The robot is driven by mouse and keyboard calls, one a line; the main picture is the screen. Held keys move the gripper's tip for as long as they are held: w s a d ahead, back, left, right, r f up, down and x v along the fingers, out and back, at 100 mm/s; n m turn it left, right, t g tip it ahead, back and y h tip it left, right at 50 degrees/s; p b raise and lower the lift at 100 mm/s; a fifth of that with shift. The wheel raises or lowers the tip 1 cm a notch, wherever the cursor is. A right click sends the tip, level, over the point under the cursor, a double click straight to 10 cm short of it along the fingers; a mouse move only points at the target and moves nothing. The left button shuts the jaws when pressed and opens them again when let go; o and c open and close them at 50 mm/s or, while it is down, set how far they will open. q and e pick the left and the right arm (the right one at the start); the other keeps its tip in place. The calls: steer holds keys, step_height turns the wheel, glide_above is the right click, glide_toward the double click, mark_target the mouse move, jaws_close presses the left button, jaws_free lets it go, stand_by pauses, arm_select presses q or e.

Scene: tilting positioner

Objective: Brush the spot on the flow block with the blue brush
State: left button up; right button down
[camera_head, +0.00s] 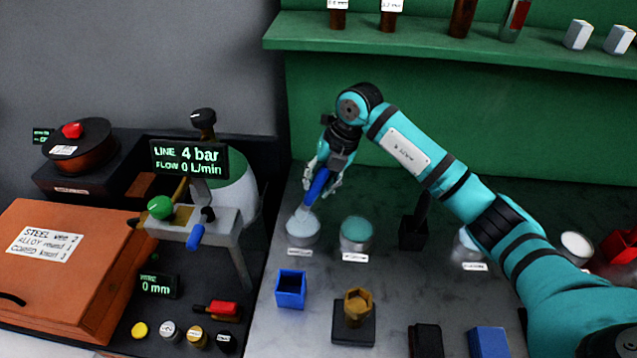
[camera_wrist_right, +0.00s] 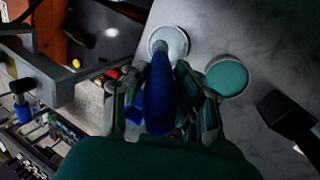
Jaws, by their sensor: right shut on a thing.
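The blue brush (camera_head: 318,185) is held tilted in my right gripper (camera_head: 325,178), its pale tip pointing down at a pot of pale bluish-white stuff (camera_head: 302,232). In the right wrist view the blue handle (camera_wrist_right: 160,95) lies between the fingers and its tip overlaps the pale pot (camera_wrist_right: 168,42); I cannot tell how deep it reaches. A grey block (camera_head: 215,223) with a green knob and a blue part stands left of the pot, under a display reading 4 bar and flow 0. It may be the flow block; I see no clear spot on it. My left gripper is not in view.
A teal pot (camera_head: 356,235) stands right of the pale one. A blue open box (camera_head: 290,289) and a brass hexagonal piece on a dark base (camera_head: 355,308) are nearer. A black holder (camera_head: 414,231) stands to the right. An orange case (camera_head: 60,265) is at left.

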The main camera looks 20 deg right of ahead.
mark_target(319, 169)
steer(key=shift+r+p, duration=1.15)
steer(key=shift+r, duration=1.05)
steer(key=shift+f, duration=0.1)
